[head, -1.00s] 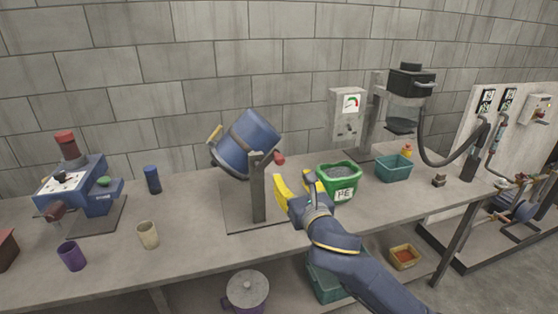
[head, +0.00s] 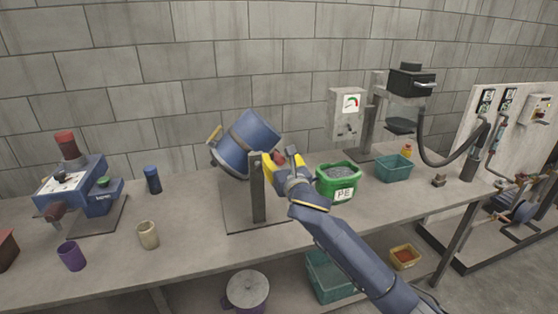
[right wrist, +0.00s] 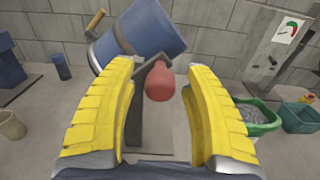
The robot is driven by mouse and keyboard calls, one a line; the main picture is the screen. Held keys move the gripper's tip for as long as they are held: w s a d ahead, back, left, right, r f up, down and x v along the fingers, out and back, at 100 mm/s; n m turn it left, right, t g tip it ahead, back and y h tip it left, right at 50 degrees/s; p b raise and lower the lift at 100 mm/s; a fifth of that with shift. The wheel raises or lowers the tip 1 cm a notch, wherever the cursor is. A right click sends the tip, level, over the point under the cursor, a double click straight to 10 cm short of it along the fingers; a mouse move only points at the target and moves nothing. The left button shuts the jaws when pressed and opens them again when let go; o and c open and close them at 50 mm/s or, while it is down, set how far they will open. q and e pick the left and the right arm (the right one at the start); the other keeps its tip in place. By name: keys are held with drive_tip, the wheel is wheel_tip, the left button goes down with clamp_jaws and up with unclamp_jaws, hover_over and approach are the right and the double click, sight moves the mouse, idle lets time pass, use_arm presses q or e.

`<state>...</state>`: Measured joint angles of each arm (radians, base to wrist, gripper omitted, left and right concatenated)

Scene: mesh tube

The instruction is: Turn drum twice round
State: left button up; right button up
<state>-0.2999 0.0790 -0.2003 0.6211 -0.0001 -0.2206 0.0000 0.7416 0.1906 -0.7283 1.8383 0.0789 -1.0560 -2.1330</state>
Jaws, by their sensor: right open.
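The blue drum (head: 246,142) hangs tilted on a grey stand (head: 258,190) near the middle of the bench. Its red knob (head: 280,159) sits at the stand's right side, partly covered by my gripper in the head view. The knob (right wrist: 160,82) and the drum (right wrist: 142,30) also show in the right wrist view. My right gripper (head: 280,160) is open, its yellow fingers (right wrist: 158,105) on either side of the red knob in that view, with gaps on both sides. I cannot tell how far the knob is beyond the fingertips. My left gripper is not in view.
A green PE tub (head: 338,184) of grey pellets stands right of my gripper, with a teal bin (head: 394,168) beyond. A blue machine (head: 75,188), blue bottle (head: 152,179) and cups (head: 148,235) stand left. The bench front is mostly clear.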

clamp_jaws()
idle(0.4)
drive_tip(key=shift+f, duration=0.1)
